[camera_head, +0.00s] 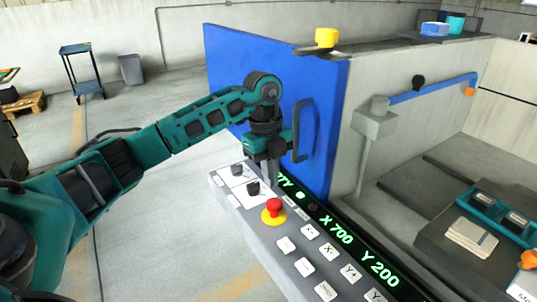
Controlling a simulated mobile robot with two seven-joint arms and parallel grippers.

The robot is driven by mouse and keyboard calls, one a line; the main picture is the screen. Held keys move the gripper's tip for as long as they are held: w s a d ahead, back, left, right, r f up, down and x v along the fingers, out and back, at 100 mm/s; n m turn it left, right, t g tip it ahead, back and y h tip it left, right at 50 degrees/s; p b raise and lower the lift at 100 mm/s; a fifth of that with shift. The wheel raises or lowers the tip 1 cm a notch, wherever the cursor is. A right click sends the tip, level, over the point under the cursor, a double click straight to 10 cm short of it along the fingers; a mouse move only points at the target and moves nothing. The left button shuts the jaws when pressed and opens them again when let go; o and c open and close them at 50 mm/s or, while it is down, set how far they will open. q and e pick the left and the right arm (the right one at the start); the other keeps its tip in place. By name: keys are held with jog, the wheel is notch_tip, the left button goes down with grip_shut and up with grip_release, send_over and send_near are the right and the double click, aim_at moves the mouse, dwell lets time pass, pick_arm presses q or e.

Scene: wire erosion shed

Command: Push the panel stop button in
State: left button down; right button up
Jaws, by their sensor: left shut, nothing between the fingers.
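The panel stop button (274,205) is a red mushroom head on a yellow ring, on the grey sloping control panel (262,238). My left arm comes in from the left, and its gripper (270,182) points down over the panel. The gripper is shut and empty. Its fingertips are just behind the red button in the picture, close to it; I cannot tell whether they touch the panel or the button. Part of the panel behind the fingers is hidden. My right gripper is not in view.
Black knobs (253,188) sit left of the button, and white keys (309,232) lie to its right. A green-lettered display (350,240) runs behind the keys. A blue door (330,130) with a handle (303,130) stands right behind my gripper. The floor at left is mostly clear.

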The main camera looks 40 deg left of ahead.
aim_at(273, 201)
pick_arm(q)
jog(key=shift+d+f, duration=0.15)
jog(key=shift+f, duration=0.95)
jog(key=shift+d+f, duration=0.15)
jog(key=shift+f, duration=0.9)
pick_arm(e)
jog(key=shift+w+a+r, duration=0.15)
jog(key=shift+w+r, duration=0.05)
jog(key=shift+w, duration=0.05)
